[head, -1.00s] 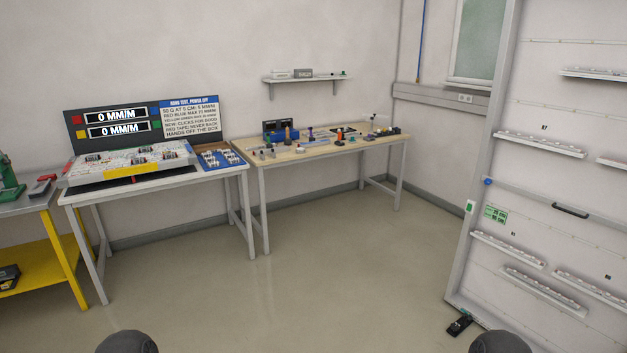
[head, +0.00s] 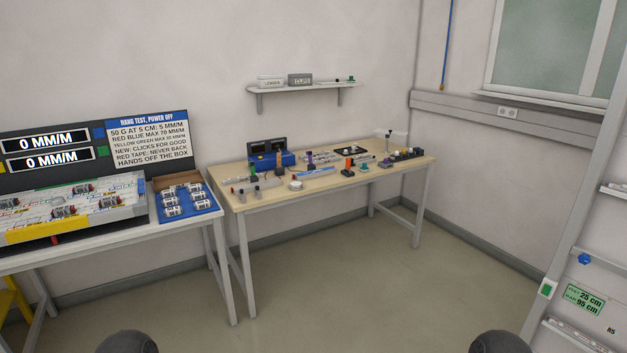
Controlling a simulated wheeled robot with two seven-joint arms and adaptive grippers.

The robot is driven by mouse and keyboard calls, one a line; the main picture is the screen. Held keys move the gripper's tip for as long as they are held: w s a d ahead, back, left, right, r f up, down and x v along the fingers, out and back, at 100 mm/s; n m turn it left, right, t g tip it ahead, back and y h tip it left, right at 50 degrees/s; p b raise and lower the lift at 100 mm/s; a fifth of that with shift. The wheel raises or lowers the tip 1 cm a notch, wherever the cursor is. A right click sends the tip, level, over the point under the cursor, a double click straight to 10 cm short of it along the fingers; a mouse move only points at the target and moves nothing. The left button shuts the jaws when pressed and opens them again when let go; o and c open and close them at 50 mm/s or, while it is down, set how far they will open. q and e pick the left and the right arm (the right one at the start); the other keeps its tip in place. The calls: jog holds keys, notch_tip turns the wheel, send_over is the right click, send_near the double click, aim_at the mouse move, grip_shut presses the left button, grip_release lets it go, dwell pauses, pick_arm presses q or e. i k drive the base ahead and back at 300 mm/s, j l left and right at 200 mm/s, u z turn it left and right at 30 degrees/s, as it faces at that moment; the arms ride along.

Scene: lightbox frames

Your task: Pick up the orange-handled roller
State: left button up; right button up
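A small orange upright thing (head: 349,162) stands among the tools on the wooden-topped table (head: 330,184), right of the middle. It may be the orange handle of the roller, but it is too small to tell. A brownish upright thing (head: 279,160) stands further left, beside a blue box. No roller shape can be made out clearly. Neither of my grippers is in view. Only dark rounded parts of my own arms show at the bottom edge.
A white table (head: 120,238) with a test board and a blue tray (head: 188,214) stands to the left. A shelf (head: 305,90) hangs above the wooden-topped table. A white rack (head: 585,230) stands at the right. The floor (head: 370,285) in front is clear.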

aim_at(347, 170)
jog(key=i, duration=3.85)
